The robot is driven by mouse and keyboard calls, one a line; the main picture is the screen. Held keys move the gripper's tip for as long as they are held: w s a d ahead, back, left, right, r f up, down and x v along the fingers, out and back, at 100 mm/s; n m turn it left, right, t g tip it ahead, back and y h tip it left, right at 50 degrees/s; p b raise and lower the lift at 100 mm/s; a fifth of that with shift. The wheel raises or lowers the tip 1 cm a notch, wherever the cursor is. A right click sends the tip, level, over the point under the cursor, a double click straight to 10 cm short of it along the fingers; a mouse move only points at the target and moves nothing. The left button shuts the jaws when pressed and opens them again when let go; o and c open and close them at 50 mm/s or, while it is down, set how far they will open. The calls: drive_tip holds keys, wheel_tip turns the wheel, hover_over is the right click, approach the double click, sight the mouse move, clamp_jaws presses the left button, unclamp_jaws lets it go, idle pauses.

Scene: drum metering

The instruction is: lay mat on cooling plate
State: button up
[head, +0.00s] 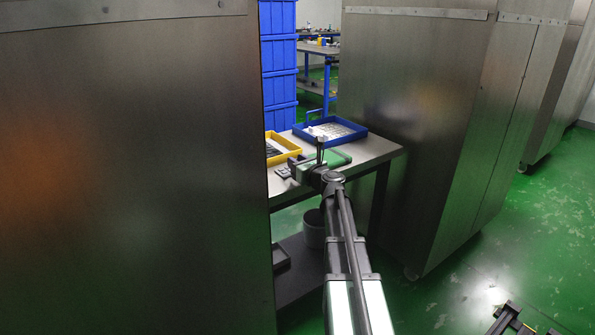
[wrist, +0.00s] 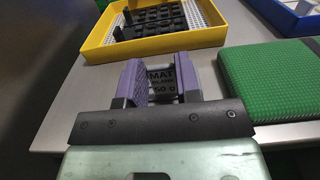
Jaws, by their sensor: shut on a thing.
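My gripper (wrist: 160,82) has two purple-grey fingers, shut on a dark mat piece (wrist: 162,88) printed "MAT BLANK" and "50 g". The mat sits between the fingers, over or on the steel table; whether it touches the table cannot be told. In the head view my gripper (head: 297,168) is above the table, and the mat is too small to make out. A green slab with a finely studded top (wrist: 270,82) lies right of my gripper in the wrist view, apart from it. It also shows in the head view (head: 340,158). Whether it is the cooling plate is unclear.
A yellow tray (wrist: 86,50) with dark pieces on a perforated base lies beyond my gripper. A blue tray (head: 356,131) stands farther back. The steel table (head: 377,152) is bare near its right end. Tall metal cabinets (head: 130,170) and (head: 415,110) flank the table closely.

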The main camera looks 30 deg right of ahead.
drive_tip(key=o, duration=0.9)
drive_tip(key=shift+s+r, duration=0.2)
drive_tip(key=s, duration=1.1)
drive_tip(key=shift+s+d, duration=0.15)
drive_tip(key=shift+s, duration=0.15)
drive_tip(key=shift+o, duration=0.5)
